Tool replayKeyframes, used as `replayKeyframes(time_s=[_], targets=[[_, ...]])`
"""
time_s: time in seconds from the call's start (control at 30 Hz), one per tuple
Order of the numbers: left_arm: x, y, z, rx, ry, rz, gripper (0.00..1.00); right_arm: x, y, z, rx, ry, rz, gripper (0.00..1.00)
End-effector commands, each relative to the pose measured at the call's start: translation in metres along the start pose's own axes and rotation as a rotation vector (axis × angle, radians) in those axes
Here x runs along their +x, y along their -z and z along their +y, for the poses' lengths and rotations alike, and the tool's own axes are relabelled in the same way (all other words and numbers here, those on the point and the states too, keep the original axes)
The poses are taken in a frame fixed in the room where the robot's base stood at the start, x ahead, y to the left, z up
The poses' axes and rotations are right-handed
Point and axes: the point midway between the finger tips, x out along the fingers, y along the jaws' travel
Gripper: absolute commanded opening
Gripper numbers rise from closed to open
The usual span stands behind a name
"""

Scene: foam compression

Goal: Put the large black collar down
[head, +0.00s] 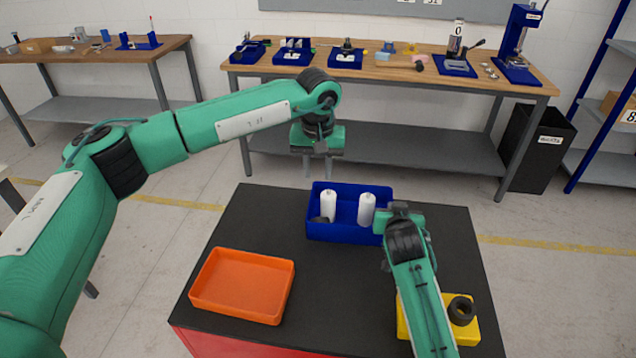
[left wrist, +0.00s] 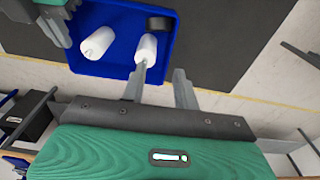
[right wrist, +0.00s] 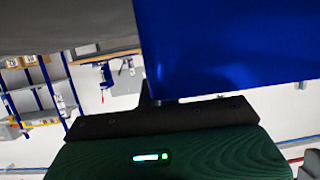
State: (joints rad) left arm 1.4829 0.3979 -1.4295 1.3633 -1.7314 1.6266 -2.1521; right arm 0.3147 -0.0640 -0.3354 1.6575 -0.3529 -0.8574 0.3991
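A black collar (head: 461,310) with a hole through it lies on a yellow block (head: 412,316) at the table's front right. Another black ring-shaped piece sits in the blue bin (head: 345,232) at its left side; it shows in the left wrist view (left wrist: 160,23). I cannot tell which is the large one. My left gripper (head: 318,172) is open and empty, above and behind the bin. My right gripper (head: 392,218) is at the bin's right wall; its fingers are mostly hidden.
An empty orange tray (head: 242,285) lies at the left of the black table top (head: 270,222). The middle front of the top is clear. A wooden workbench (head: 400,70) with blue fixtures stands behind, and a black waste bin (head: 535,150) stands at its right.

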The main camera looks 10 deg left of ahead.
Motion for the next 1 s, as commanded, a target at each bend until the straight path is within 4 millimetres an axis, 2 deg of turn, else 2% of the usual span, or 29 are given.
replayKeyframes(time_s=[0.1, 0.3, 0.5, 0.83, 0.97, 1.0], targets=[[-0.029, 0.001, 0.000, 0.001, -0.001, 0.004, 0.31, 0.000, -0.001, 0.000, 0.000, 0.000, -0.001, 0.00], [-0.059, 0.000, 0.000, 0.001, -0.001, 0.001, 0.31, 0.000, -0.001, 0.000, 0.000, 0.000, -0.001, 0.00], [-0.070, 0.000, 0.000, 0.000, 0.000, 0.001, 0.31, 0.000, -0.001, 0.000, 0.000, 0.000, -0.001, 0.00], [-0.070, 0.000, 0.000, 0.000, 0.000, 0.000, 0.31, 0.000, 0.000, 0.000, 0.000, 0.000, -0.001, 0.00], [-0.070, 0.000, 0.000, 0.000, 0.000, 0.000, 0.31, 0.000, 0.000, 0.000, 0.000, 0.000, -0.001, 0.27], [-0.070, 0.000, 0.000, 0.000, 0.000, 0.000, 0.31, 0.000, 0.000, 0.000, 0.000, 0.000, -0.001, 0.29]])
